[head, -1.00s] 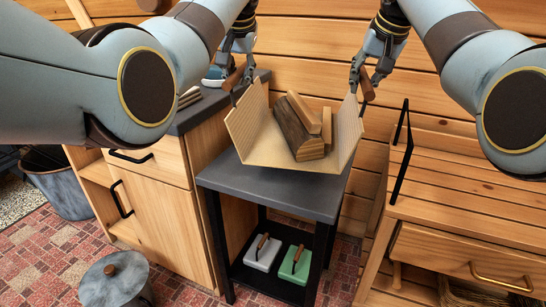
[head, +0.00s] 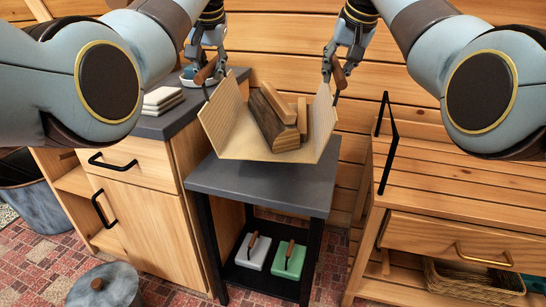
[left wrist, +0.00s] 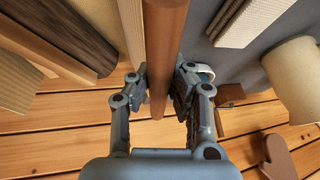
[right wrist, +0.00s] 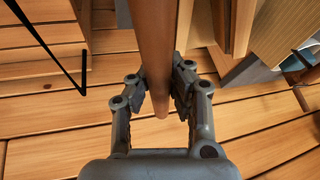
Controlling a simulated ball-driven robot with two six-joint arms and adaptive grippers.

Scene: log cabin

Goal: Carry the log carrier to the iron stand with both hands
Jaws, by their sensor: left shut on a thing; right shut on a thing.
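The log carrier (head: 225,128) is a tan sling with raised sides and a wooden handle on each side. Several logs (head: 272,122) lie in it. My left gripper (head: 205,78) is shut on its left handle (left wrist: 166,50), and my right gripper (head: 335,80) is shut on its right handle (right wrist: 154,50). The carrier is level over the rear of a stand with a grey top (head: 265,187) and black legs, which I take as the iron stand. A shadow lies under the carrier; I cannot tell whether it touches the top.
A wooden cabinet (head: 130,195) with a grey top stands close on the left. A slatted wooden bench (head: 460,195) with a black upright frame (head: 395,140) stands on the right. A white and a green lidded box sit on the stand's lower shelf. A grey lidded pot (head: 105,288) is front left.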

